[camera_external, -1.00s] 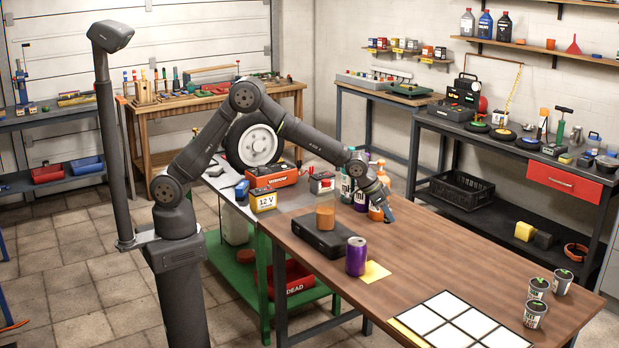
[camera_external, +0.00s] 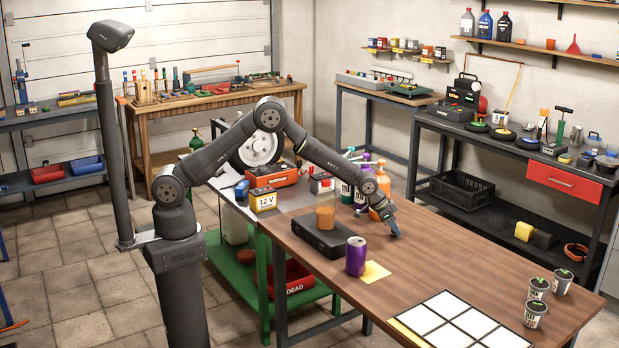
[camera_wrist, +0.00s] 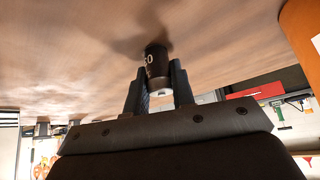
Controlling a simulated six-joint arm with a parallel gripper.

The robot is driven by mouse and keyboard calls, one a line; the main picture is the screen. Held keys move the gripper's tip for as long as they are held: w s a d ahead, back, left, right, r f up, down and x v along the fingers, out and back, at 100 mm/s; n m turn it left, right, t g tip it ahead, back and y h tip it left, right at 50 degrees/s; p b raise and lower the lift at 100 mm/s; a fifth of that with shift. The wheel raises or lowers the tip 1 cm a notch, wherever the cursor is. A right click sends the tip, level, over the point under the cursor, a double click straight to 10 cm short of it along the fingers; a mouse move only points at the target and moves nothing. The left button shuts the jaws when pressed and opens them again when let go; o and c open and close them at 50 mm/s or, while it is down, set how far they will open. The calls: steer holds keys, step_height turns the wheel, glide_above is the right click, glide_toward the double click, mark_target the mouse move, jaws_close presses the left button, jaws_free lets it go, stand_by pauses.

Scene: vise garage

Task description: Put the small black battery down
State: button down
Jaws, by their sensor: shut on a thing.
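The small black battery (camera_wrist: 155,62) with white lettering is between the two fingers of my gripper (camera_wrist: 158,88) in the wrist view. My gripper is shut on it. A dark shadow lies close to the battery's far end on the wooden table (camera_external: 455,265); I cannot tell whether it touches the wood. In the external view my gripper (camera_external: 396,234) points down, low over the table, right of the purple can. The battery is too small to make out there.
An orange bottle (camera_external: 380,200) stands close behind my gripper and shows in the wrist view (camera_wrist: 303,35). The white grid (camera_external: 462,322) and several cups (camera_external: 537,288) are nearer the front.

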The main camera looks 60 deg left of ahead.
steer(key=c, duration=1.2)
jaws_free()
steer(key=shift+f, duration=0.1)
steer(key=shift+c, duration=0.2)
steer(key=shift+s+r, duration=0.15)
steer(key=shift+r, duration=0.3)
steer(key=v, duration=1.1)
steer(key=shift+a, duration=0.1)
